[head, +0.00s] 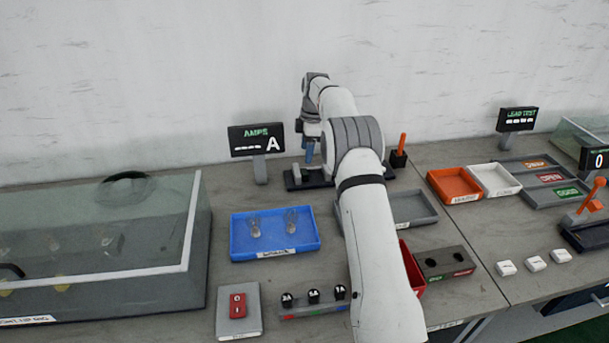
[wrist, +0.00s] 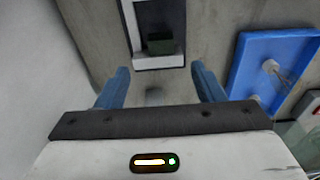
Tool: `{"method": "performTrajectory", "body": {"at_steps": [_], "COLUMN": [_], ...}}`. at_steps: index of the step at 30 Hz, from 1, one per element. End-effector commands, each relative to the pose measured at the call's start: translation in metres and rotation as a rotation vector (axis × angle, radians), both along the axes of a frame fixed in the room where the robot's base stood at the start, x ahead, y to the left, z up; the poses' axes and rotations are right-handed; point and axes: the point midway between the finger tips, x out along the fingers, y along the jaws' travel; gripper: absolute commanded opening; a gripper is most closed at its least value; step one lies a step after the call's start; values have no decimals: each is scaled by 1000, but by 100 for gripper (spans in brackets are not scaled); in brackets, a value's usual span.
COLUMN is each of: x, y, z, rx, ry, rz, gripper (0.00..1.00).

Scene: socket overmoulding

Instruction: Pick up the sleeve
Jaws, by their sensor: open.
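My gripper (head: 309,153) is at the back of the bench near the wall, pointing down beside a low black fixture (head: 294,182). Its two blue fingers also show in the wrist view (wrist: 160,69), spread apart with nothing clearly held between them. A small blurred grey patch lies between the fingers in the wrist view; I cannot tell what it is. Two small clear pieces (head: 254,228) stand in a blue tray (head: 240,251) in front of the gripper; the tray also shows at right in the wrist view (wrist: 238,84). No piece is clearly identifiable as the sleeve.
An AMPS display (head: 257,139) stands left of my gripper, and an orange-handled black holder (head: 399,158) to its right. A glass-walled enclosure (head: 190,225) fills the left. A grey tray (head: 414,222) and a red bin (head: 409,262) lie partly behind my arm.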

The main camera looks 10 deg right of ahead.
Motion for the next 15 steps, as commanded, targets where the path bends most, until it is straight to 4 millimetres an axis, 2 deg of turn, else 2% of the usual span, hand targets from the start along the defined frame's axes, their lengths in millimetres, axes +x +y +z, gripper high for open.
{"method": "performTrajectory", "body": {"at_steps": [11, 15], "x": [1, -2], "y": [3, 6], "z": [-39, -60], "rx": [2, 2], "ry": [2, 4], "rz": [20, 19], "gripper": [62, 62]}}
